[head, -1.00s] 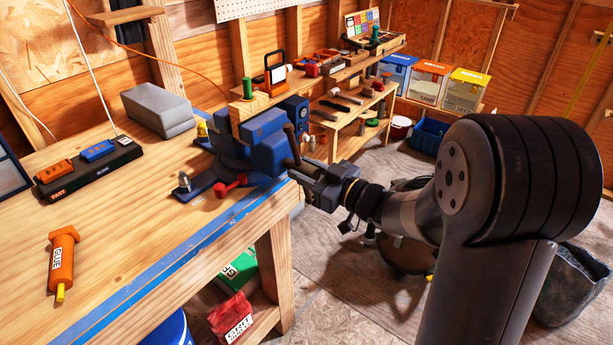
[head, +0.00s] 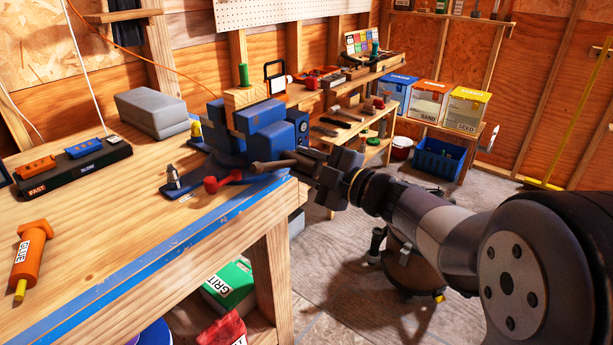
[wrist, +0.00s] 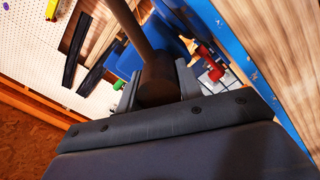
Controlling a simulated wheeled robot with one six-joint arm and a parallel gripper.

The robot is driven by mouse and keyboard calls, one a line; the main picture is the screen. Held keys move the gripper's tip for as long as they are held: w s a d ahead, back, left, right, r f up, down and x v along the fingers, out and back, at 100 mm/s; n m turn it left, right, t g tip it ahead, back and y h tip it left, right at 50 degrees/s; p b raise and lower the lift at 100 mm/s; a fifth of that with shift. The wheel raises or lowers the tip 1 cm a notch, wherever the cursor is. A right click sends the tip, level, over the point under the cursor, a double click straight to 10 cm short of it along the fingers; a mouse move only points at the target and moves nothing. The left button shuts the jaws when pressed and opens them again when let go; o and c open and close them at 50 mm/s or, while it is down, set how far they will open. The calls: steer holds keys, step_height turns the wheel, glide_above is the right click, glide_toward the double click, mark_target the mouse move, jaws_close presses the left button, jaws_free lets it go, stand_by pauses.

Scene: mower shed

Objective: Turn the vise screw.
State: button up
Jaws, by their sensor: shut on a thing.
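The blue vise (head: 262,135) is mounted at the right end of the workbench, with a wooden block (head: 245,98) standing up at its jaws. The dark brown vise screw and its handle (head: 275,164) stick out at the front of the vise toward my arm. My gripper (head: 318,168) is shut on the vise handle at its right end. In the wrist view, the handle (wrist: 157,80) lies between the gripper's two fingers, with a thick round part close to the palm. A red-knobbed lever (head: 211,184) sits beside the vise base. The exact grip contact is partly hidden in the head view.
An orange glue tube (head: 30,255), a grey box (head: 152,110) and a black tray (head: 72,166) sit on the workbench (head: 120,240). A stool (head: 410,270) stands below my arm. Several boxes stand on a shelf at the back right. Open floor lies right of the bench.

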steer(key=n+b, duration=0.4)
steer(key=n, duration=0.1)
steer(key=n+b, duration=0.2)
steer(key=shift+f, duration=0.25)
steer(key=n+b, duration=0.5)
steer(key=n, duration=0.1)
steer(key=shift+n+b, duration=0.4)
steer(key=n+b, duration=0.4)
steer(key=n, duration=0.1)
steer(key=shift+f, duration=0.1)
steer(key=shift+w+n+b, duration=0.1)
steer(key=shift+n+b, duration=1.6)
steer(key=shift+n, duration=0.7)
steer(key=shift+n+b, duration=0.5)
steer(key=shift+n, duration=0.2)
steer(key=o, duration=0.7)
steer(key=shift+w, duration=0.1)
steer(key=shift+o, duration=1.4)
